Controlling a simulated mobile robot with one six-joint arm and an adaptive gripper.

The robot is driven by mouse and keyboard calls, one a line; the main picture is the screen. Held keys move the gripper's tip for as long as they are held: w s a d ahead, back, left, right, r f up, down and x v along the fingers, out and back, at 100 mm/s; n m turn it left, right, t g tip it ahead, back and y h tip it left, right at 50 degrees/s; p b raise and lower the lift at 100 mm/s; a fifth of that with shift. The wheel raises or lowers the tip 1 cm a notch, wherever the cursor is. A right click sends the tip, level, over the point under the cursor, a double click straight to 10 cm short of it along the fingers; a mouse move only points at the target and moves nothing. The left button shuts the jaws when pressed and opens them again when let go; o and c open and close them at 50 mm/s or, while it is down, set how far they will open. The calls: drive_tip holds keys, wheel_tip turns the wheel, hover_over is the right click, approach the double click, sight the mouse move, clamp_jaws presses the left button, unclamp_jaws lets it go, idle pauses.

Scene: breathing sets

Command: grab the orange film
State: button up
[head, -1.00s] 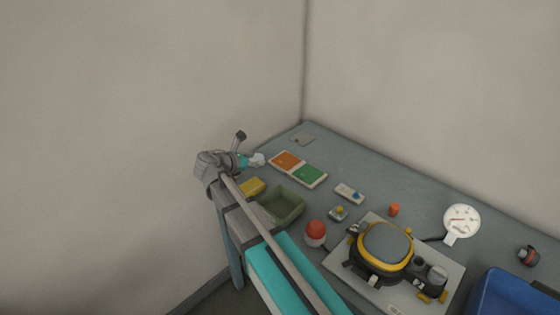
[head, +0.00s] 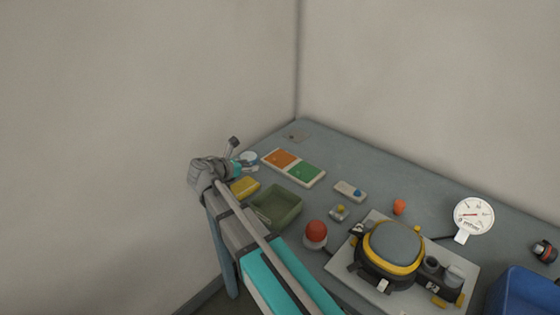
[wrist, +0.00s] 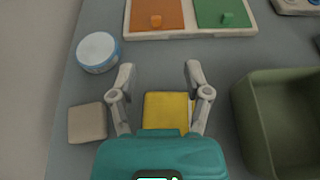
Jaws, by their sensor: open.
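The orange film (head: 282,159) is a flat orange square in the left half of a white-framed board at the far end of the table. In the wrist view the orange film (wrist: 150,22) is at the top, cut off by the edge, with a small orange tab (wrist: 156,20) standing on it. My gripper (wrist: 160,70) is open and empty, its two fingers pointing toward the board but apart from it. In the head view my gripper (head: 247,168) is left of the board, near the table's left edge, its fingertips small and partly unclear.
A green film (wrist: 222,15) with a green tab sits right of the orange one. A yellow block (wrist: 168,110) lies below my fingers. A round blue-and-white tin (wrist: 98,50), beige block (wrist: 87,122) and green tray (wrist: 243,115) are near. Bare table lies between fingers and board.

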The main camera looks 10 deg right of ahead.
drive_tip(key=shift+a, duration=0.25)
drive_tip(key=b, duration=0.3)
approach(273, 159)
drive_tip(key=x, duration=0.3)
drive_tip(key=shift+s+d+f, duration=0.15)
drive_tip(key=shift+d+f, duration=0.05)
drive_tip(key=shift+w+d+f, duration=0.1)
drive_tip(key=shift+w+d, duration=0.15)
drive_tip(key=shift+d, duration=0.2)
drive_tip(key=b+x, duration=0.2)
drive_tip(key=x, duration=0.2)
drive_tip(key=shift+w+f, duration=0.1)
drive_tip(key=shift+w, duration=0.15)
drive_tip(key=shift+w+d+f, duration=0.1)
drive_tip(key=shift+w+d, duration=0.15)
drive_tip(key=shift+d, duration=0.1)
